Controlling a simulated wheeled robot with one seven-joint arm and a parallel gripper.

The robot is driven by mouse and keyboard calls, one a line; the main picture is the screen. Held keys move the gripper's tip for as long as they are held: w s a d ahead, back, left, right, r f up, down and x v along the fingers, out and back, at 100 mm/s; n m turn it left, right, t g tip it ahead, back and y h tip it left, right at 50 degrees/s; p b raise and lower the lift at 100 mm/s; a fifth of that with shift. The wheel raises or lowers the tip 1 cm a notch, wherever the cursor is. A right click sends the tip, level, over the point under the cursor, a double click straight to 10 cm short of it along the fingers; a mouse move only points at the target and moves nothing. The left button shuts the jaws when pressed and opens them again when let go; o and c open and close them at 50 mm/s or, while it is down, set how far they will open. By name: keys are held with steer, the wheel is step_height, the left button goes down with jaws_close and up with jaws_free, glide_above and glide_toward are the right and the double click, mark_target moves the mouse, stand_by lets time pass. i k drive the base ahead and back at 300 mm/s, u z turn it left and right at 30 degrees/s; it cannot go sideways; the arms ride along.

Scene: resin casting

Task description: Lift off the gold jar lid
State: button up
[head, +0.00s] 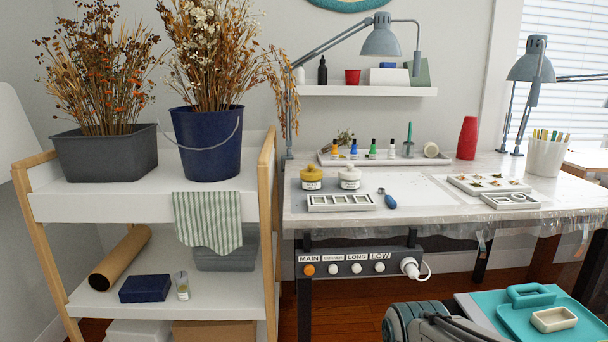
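The gold jar lid (311,171) sits on top of a squat jar with a pale label (311,184). The jar stands upright at the left of the white worktable, on a grey mat. A similar jar with a white lid (349,172) stands close to its right. A pale mould tray with several compartments (341,203) lies just in front of both jars. Part of my grey arm shows at the bottom edge, well below and in front of the table. My gripper is not in view.
Behind the jars, a long tray (330,160) holds small coloured bottles. A desk lamp (381,42) hangs above. A shelf cart (70,204) with dried flowers stands left. The table's middle is mostly clear.

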mark_target(310, 173)
steer(key=u, duration=0.1)
steer(key=i, duration=0.9)
steer(key=u, duration=0.2)
